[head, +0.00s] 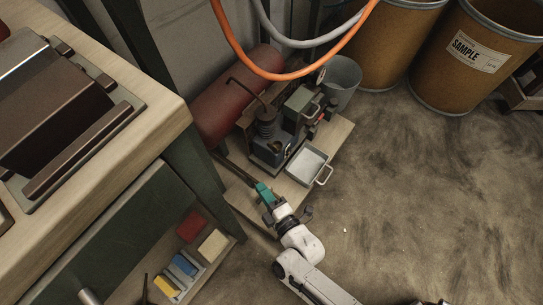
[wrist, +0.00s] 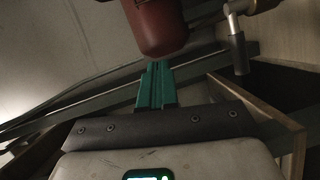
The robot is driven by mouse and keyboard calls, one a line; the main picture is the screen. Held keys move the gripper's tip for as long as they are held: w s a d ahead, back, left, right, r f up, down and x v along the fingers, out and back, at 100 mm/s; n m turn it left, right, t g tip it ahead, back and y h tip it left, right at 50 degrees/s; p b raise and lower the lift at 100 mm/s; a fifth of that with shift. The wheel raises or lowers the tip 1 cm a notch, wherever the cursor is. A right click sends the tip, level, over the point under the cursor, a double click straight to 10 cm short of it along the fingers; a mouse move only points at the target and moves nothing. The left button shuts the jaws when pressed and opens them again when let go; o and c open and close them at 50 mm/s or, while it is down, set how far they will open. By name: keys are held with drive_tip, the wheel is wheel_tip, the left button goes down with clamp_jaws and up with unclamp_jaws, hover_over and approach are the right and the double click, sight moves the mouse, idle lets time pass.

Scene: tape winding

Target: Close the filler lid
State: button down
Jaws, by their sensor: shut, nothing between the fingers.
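A small dark machine (head: 270,150) stands on a low wooden board, with a ribbed part and a bent black lever on its left. A grey-green box (head: 301,103) sits on its upper right, and a small pale disc shows just behind that box. I cannot tell for sure which part is the filler lid, or whether it is open. My gripper (head: 262,190) has teal fingers, shut and empty, at the near left of the machine, apart from it. In the wrist view the shut fingers (wrist: 157,85) point toward the rounded end of a red cylinder (wrist: 157,35).
A shallow metal tray (head: 307,165) with a handle is on the board (head: 338,135), right of my gripper. The red cylinder (head: 228,100) lies behind the machine. A bucket (head: 342,80) and drums (head: 478,55) stand beyond. A workbench (head: 165,115) is at left; floor at right is clear.

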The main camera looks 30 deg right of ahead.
drive_tip(key=s+d+n+t+h, duration=0.2)
drive_tip(key=s+h, duration=0.1)
drive_tip(key=h+b, duration=0.1)
drive_tip(key=b, duration=0.2)
approach(271, 146)
drive_tip(key=w+a+f, duration=0.1)
drive_tip(key=w+a, duration=0.2)
drive_tip(key=w, duration=0.2)
drive_tip(key=shift+w+d+r+t+b, duration=0.2)
drive_tip(key=shift+w+d+r+b, duration=0.1)
drive_tip(key=shift+w+d, duration=0.3)
drive_tip(key=shift+w+d+r+t+b, duration=0.2)
drive_tip(key=shift+w+d+r, duration=0.15)
drive_tip(key=shift+d, duration=0.45)
drive_tip(key=shift+d+r+p, duration=0.1)
drive_tip(key=shift+p, duration=0.7)
